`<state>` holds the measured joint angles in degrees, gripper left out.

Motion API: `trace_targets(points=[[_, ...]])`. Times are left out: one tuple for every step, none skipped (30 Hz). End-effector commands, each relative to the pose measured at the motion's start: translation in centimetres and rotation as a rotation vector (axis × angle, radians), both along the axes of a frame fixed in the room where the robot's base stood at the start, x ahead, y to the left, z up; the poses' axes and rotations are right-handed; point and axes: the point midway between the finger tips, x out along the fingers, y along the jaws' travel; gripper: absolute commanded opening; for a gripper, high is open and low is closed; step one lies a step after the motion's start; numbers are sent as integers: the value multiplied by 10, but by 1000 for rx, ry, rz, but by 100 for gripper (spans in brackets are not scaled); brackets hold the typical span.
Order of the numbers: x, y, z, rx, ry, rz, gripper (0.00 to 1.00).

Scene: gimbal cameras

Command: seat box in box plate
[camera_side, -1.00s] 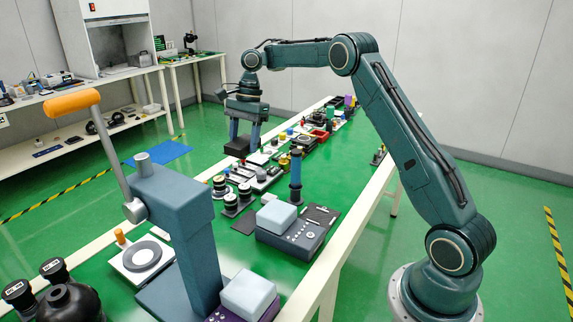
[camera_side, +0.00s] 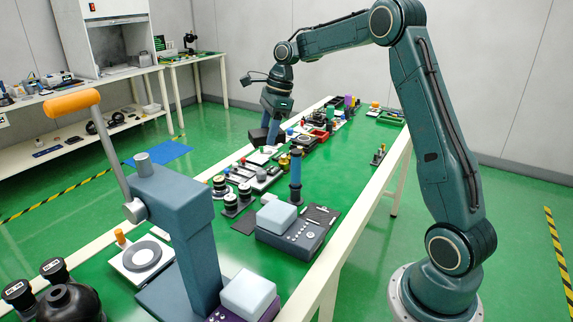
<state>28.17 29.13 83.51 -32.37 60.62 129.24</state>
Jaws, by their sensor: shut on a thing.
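My gripper (camera_side: 270,128) is over the far left part of the long green-topped table, with its fingers pointing down. It is shut on a dark box (camera_side: 258,137), which shows at its fingertips near the table's left edge. The box is small and partly covered by the fingers, and I cannot tell its exact height above the table. I cannot pick out the box plate for certain among the many small items. A flat dark plate (camera_side: 244,222) lies in the middle of the table, but I cannot tell whether it is the box plate.
A blue upright post (camera_side: 295,178) and a grey device with a pale top (camera_side: 291,232) stand mid-table. Black knobs (camera_side: 231,203) are beside them. A large lever stand (camera_side: 185,225) fills the foreground.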

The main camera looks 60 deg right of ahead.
Motion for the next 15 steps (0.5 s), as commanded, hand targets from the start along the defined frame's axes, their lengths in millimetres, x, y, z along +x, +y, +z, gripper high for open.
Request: trace_targets(points=[[-9, -7, 2, -1, -1, -74, 26], [-13, -11, 2, -1, -1, -120, 26], [-20, -15, 1, -1, -1, -180, 26], [-25, -19, 1, 0, -1, -226, 26], [-30, -24, 1, -1, -1, -271, 26], [-37, -29, 0, 0, -1, -331, 26], [-43, -32, 0, -1, -1, -377, 26], [-49, -36, -1, 0, -1, -420, 26], [-56, -41, -2, 0, -1, -477, 26], [-62, -44, -3, -1, -2, -515, 26], [-67, -48, -4, 0, -1, -552, 26], [-73, -51, -4, 0, -1, -594, 26], [-78, -54, -5, -1, -1, -625, 26], [-82, -56, -6, 0, -1, -649, 26], [-88, -59, -6, 0, -1, -685, 26]])
